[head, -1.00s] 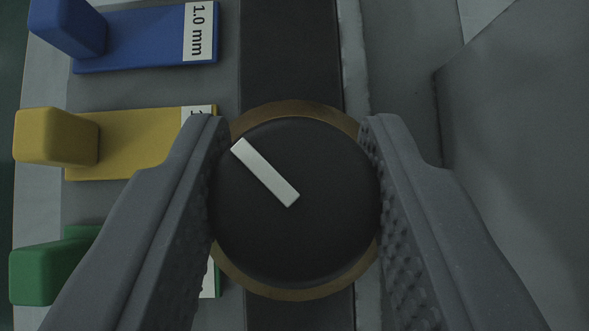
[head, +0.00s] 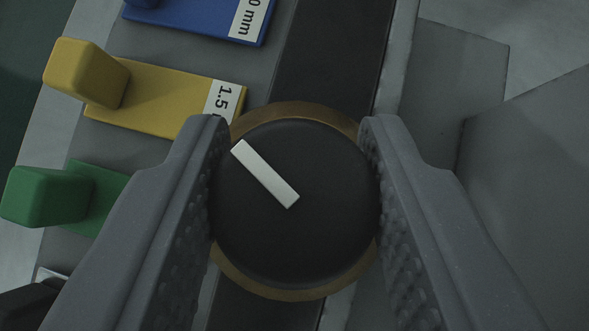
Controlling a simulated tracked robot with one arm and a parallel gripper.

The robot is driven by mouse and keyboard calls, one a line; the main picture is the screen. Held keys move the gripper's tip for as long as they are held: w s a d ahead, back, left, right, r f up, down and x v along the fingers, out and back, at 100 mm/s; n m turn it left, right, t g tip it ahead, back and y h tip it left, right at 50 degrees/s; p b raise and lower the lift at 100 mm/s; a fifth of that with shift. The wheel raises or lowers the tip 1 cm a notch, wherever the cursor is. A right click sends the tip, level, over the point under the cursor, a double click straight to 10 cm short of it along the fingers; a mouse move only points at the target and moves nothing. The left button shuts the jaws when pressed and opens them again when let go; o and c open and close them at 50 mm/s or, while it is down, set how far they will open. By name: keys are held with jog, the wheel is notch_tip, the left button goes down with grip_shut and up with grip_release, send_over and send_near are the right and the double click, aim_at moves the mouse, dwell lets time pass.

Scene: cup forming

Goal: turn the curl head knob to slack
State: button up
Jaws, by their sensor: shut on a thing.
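The curl head knob (head: 310,235) is a round black knob with a white pointer bar (head: 265,174) in the middle of the view. The bar points to the upper left of the picture. A brass-coloured ring (head: 290,109) shows around the knob's base. My gripper (head: 295,190) is shut on the knob, with one textured finger against its left side and one against its right. No slack mark shows in this view.
To the left are a yellow lever (head: 88,72) on a plate labelled 1.5, a green lever (head: 48,194), and a blue plate (head: 195,18) labelled in mm. A dark lever shows at lower left. Grey blocks (head: 530,140) stand to the right.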

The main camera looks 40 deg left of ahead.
jog(key=shift+a, duration=0.1)
dwell(0.3)
jog(key=o, duration=1)
jog(key=shift+r, duration=0.1)
jog(key=p+v, duration=0.2)
jog(key=v, duration=1.1)
jog(key=shift+s+r, duration=0.15)
jog(key=shift+r, duration=0.1)
